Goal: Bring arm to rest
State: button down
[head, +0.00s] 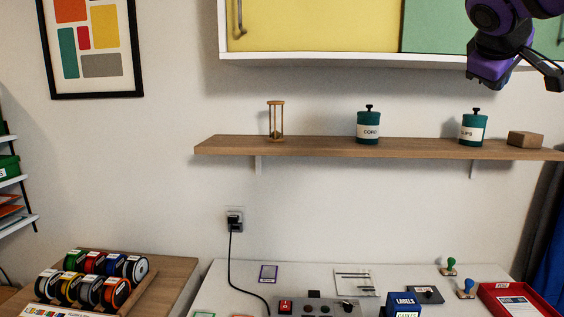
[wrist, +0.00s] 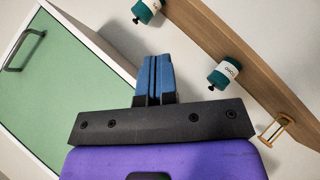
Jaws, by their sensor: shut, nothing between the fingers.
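My arm (head: 495,40), purple and black, hangs in the upper right of the head view, in front of the green cabinet door (head: 450,26). My gripper (wrist: 156,62) shows in the wrist view with its two blue fingers pressed together. Nothing is held between them. The fingers appear clear of the shelf and its items. In the head view I cannot make out the fingers clearly.
A wooden wall shelf (head: 320,147) holds an hourglass (head: 275,121), two teal canisters (head: 368,127) (head: 473,128) and a wooden block (head: 525,139). Below, a white table (head: 235,275) carries a control box (head: 318,306), stamps and a red tray (head: 515,300). Spools (head: 90,263) stand at left.

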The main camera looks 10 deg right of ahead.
jog(key=s+a+f+m+y, duration=0.1)
jog(key=s+a+f+y, duration=0.3)
jog(key=a+f, duration=0.5)
jog(key=s+a+f+g+y, duration=0.1)
jog(key=s+a+f+y, duration=0.4)
jog(key=s+a+f, duration=0.3)
notch_tip(320, 180, down, 4)
jog(key=shift+s+a+r+m+g, duration=0.1)
jog(key=shift+s+a+m+g, duration=0.25)
jog(key=shift+a, duration=0.9)
jog(key=shift+w, duration=0.1)
